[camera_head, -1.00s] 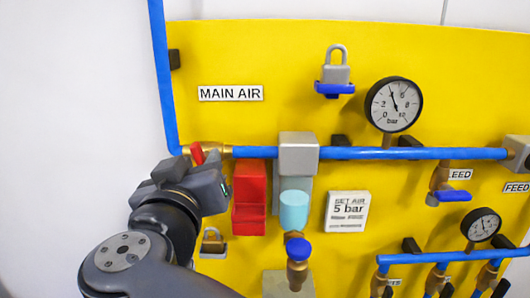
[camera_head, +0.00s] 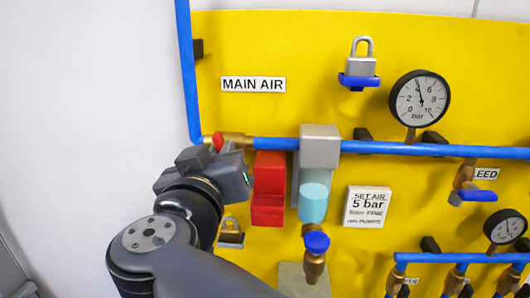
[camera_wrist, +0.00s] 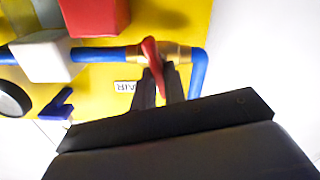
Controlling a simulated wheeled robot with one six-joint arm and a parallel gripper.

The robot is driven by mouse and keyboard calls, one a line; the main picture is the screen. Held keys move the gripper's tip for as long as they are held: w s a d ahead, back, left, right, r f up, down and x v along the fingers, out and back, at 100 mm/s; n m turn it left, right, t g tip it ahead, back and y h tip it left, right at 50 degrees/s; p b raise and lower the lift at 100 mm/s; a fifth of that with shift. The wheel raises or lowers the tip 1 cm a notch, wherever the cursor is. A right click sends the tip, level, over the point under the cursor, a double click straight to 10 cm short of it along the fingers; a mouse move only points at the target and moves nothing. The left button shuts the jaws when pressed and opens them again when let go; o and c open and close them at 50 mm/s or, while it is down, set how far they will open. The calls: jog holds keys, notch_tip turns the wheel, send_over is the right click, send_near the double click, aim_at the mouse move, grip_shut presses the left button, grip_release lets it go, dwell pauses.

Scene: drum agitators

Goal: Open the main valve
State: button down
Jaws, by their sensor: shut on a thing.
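The main valve is a brass fitting (camera_head: 238,138) on the blue pipe under the MAIN AIR label (camera_head: 253,84). It also shows in the wrist view (camera_wrist: 176,53). Its red lever (camera_wrist: 151,52) runs crosswise to the pipe in the wrist view. My gripper (camera_wrist: 159,88) is shut on the lever, with one dark finger on each side of its lower end. In the head view my gripper (camera_head: 227,156) hides most of the lever; only a small red part (camera_head: 218,141) shows above it.
A red block (camera_head: 269,177) hangs just right of my gripper, with a grey block (camera_head: 320,147) beyond it. A gauge (camera_head: 420,98) sits farther right. The white wall at left is clear.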

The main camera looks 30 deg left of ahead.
jog(key=shift+n, duration=0.3)
jog(key=shift+s+a+f+n+b, duration=0.15)
jog(key=shift+n+b, duration=1.05)
jog(key=shift+n, duration=2.25)
jog(key=shift+w+a+f+n+b, duration=0.15)
jog(key=shift+n+b, duration=1)
jog(key=shift+n, duration=2.3)
jog(key=shift+s+d, duration=0.1)
jog(key=c, duration=1.5)
grip_release()
jog(key=shift+o, duration=0.2)
jog(key=shift+s, duration=0.15)
